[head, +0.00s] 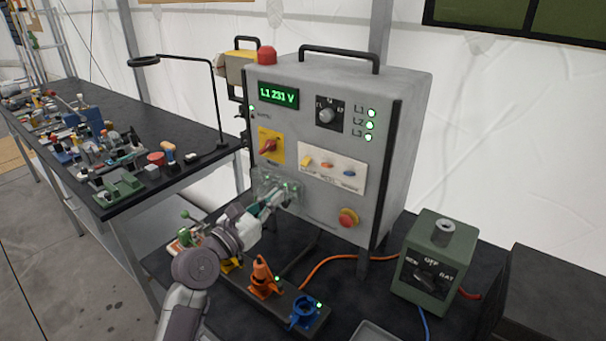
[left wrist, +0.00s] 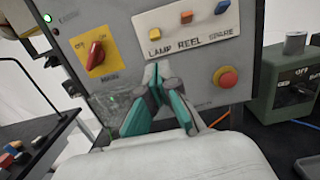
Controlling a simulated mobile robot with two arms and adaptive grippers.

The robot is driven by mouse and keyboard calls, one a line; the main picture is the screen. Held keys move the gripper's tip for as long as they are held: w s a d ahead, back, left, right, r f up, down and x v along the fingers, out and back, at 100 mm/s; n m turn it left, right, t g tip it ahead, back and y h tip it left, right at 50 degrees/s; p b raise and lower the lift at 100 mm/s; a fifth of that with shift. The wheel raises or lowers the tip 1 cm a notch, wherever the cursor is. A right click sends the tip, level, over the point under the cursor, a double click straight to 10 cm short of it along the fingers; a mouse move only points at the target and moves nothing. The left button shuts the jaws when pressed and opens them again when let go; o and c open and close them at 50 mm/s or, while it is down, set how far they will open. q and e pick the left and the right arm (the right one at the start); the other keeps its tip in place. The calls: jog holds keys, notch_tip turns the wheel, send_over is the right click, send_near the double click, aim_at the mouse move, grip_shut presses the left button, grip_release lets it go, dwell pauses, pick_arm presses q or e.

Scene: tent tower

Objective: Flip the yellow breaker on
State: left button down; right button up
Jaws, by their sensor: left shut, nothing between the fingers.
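The yellow breaker (head: 306,162) is the leftmost of three small levers on a white plate on the grey cabinet's front. It also shows above the label LAMP in the left wrist view (left wrist: 154,34). I cannot tell its lever position for sure. My left gripper (head: 280,192) is shut and empty, in front of the cabinet, below and a little left of the white plate. Its teal fingertips (left wrist: 157,70) point toward the panel just below the yellow breaker in the left wrist view, apart from it. My right gripper is not in view.
An orange lever (left wrist: 186,17) and a blue lever (left wrist: 221,7) sit right of the yellow one. A red main switch (head: 268,146) on a yellow plate is to the left. A red stop button (head: 348,217) is lower right. A strip with coloured plugs (head: 263,277) lies below.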

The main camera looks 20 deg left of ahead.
pick_arm(q)
jog(key=p, duration=0.2)
send_near(311, 166)
jog(key=x, duration=0.5)
jog(key=shift+w, duration=0.1)
jog(key=shift+w+d, duration=0.2)
jog(key=shift+w, duration=0.15)
jog(key=shift+w, duration=0.15)
